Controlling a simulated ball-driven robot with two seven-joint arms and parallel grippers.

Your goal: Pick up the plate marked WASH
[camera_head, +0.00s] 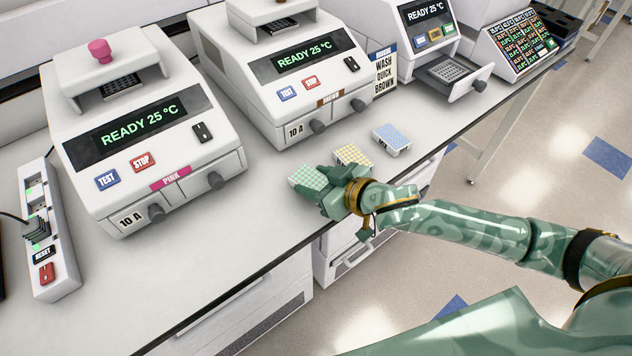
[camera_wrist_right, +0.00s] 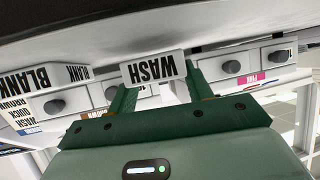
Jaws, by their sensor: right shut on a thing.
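The plate marked WASH (camera_wrist_right: 153,67) is a white block with black lettering, upside down in the wrist view. My right gripper (camera_wrist_right: 155,82) is shut on it, one green finger on each side. In the head view my right gripper (camera_head: 333,190) holds a plate with a green-and-white patterned top (camera_head: 308,178) at the bench's front edge. Whether its underside touches the bench cannot be told. A plate marked BLANK (camera_wrist_right: 42,78) stands beside it in the wrist view. My left gripper is not in view.
A yellow-topped plate (camera_head: 352,154) and a blue-topped plate (camera_head: 391,137) stand close behind the gripper. White thermal cyclers (camera_head: 140,130) line the bench. A sign (camera_head: 384,73) reads WASH QUICK BROWN. The bench front (camera_head: 225,245) is clear; a power strip (camera_head: 48,235) lies left.

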